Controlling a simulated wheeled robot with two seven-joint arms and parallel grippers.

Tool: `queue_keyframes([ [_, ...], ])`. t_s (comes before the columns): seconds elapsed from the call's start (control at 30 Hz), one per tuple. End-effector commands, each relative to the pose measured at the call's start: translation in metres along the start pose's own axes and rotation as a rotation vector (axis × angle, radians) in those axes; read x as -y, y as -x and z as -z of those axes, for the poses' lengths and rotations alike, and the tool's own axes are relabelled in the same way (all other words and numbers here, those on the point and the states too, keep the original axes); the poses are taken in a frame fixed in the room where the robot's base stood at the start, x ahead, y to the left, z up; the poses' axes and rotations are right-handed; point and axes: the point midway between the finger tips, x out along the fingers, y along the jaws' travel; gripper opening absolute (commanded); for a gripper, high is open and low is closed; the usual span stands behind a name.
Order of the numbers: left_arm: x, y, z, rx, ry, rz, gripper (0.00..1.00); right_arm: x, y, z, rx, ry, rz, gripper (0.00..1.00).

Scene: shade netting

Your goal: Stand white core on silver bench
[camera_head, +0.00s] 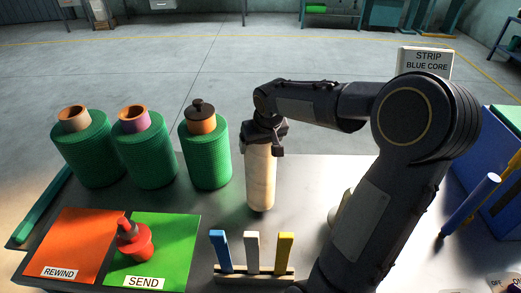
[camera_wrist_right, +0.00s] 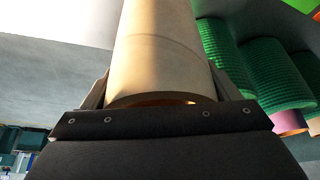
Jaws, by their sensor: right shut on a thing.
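The white core (camera_head: 261,182) is a pale cream tube, upright over the silver bench (camera_head: 300,185) right of the green rolls. My right gripper (camera_head: 263,150) is shut on its upper end. The core's lower end is at or just above the bench top; I cannot tell whether it touches. In the right wrist view the core (camera_wrist_right: 163,50) runs up between the fingers of my right gripper (camera_wrist_right: 165,92), its rim close to the palm. My left gripper is not in view.
Three green net rolls (camera_head: 207,160) stand at the back left. Orange (camera_head: 65,240) and green (camera_head: 175,240) mats lie in front, with a red knobbed object (camera_head: 134,242). A rack (camera_head: 255,272) holds blue, white and yellow sticks. A blue bin (camera_head: 490,170) stands right.

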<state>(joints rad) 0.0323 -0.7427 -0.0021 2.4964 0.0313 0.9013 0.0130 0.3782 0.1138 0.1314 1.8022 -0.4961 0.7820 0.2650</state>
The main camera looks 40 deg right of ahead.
Motion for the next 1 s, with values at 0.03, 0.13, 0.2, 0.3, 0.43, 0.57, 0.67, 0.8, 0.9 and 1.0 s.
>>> queue_keyframes([
  [0.03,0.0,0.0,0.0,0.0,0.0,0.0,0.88,-0.001,-0.008,-0.002,0.002,0.0,-0.001,0.19],
  [0.13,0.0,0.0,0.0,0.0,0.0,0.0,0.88,0.0,-0.019,-0.007,0.001,0.0,0.0,0.19],
  [0.2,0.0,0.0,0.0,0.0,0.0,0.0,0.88,0.0,-0.025,-0.01,0.0,0.001,0.0,0.19],
  [0.3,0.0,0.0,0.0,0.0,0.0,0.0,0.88,0.0,-0.028,-0.011,-0.003,0.001,0.0,0.19],
  [0.43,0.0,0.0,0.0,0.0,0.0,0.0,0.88,0.0,-0.027,-0.01,-0.004,0.0,0.0,0.19],
  [0.57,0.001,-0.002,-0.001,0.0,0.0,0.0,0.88,0.0,-0.029,-0.011,-0.003,0.0,0.0,0.19],
  [0.67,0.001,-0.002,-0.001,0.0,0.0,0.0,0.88,0.0,-0.029,-0.012,0.0,0.0,0.0,0.9],
  [0.8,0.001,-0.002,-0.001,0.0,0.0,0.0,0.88,0.0,-0.029,-0.012,0.0,0.0,0.0,1.0],
  [0.9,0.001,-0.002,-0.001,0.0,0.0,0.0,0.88,0.0,-0.029,-0.012,0.0,0.0,0.0,1.0],
  [1.0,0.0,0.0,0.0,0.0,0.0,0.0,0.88,0.0,-0.027,-0.011,0.0,0.0,0.0,1.0],
])
